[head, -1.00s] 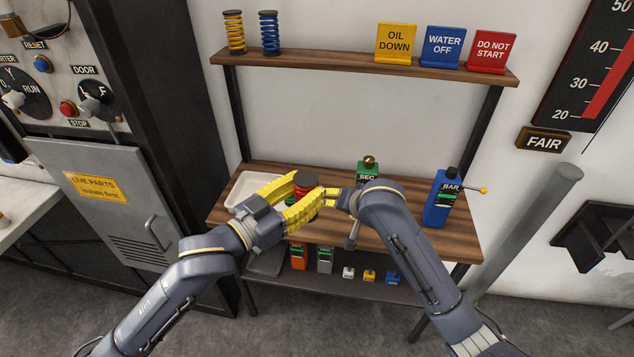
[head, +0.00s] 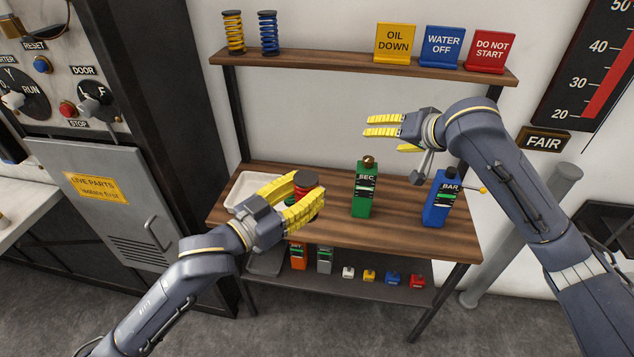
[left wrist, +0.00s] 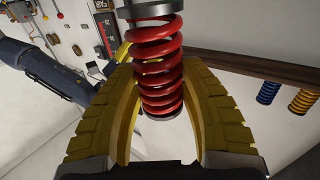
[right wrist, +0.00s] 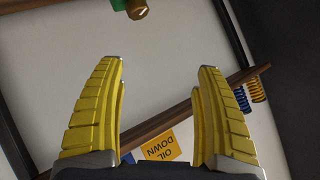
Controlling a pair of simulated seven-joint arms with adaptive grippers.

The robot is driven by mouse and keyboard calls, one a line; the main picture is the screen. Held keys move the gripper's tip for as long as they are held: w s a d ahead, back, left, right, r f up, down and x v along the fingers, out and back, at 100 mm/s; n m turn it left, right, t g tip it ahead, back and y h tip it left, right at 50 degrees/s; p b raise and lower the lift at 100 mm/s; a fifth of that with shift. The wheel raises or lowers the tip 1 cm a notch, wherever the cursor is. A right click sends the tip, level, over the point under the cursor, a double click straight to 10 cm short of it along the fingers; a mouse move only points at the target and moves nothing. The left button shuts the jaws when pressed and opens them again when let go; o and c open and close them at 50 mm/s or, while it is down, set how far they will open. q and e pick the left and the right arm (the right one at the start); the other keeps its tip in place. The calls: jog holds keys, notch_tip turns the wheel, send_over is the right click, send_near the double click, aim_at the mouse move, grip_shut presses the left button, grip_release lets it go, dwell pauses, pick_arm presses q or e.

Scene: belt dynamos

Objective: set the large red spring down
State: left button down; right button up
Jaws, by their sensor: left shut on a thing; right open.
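The large red spring (left wrist: 157,62) has dark end caps and stands between the yellow fingers of my left gripper (left wrist: 156,95) in the left wrist view. In the head view the left gripper (head: 301,204) is shut on the red spring (head: 306,184) over the wooden table, left of the green bottle. The fingers hide much of the spring, and I cannot tell whether its base touches the table. My right gripper (head: 384,126) is open and empty, raised above the table's back. It also shows open in the right wrist view (right wrist: 160,75).
A white tray (head: 237,196) lies left of the spring. A green bottle (head: 364,192) and a blue bottle (head: 440,200) stand to the right on the table (head: 335,232). The upper shelf (head: 330,60) holds a yellow spring (head: 234,33), a blue spring (head: 269,34) and signs.

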aim_at(307, 181)
pick_arm(q)
jog(key=shift+a, duration=0.1)
pick_arm(e)
jog(key=s+a+n, duration=0.2)
jog(key=s+a, duration=0.3)
jog(key=s, duration=0.1)
jog(key=s+a+n+y, duration=0.1)
jog(key=s+a+n, duration=0.2)
jog(key=s+a, duration=0.2)
jog(key=s+a+n+y, duration=0.1)
jog(key=s+a+n, duration=0.2)
jog(key=s+a, duration=0.2)
jog(key=shift+s+a+r+g, duration=0.1)
jog(key=shift+s+r+g, duration=0.05)
jog(key=shift+s, duration=0.35)
jog(key=shift+s+a+r+g, duration=0.1)
jog(key=shift+s+r+g, duration=0.05)
jog(key=shift+s, duration=0.65)
jog(key=shift+x, duration=2.45)
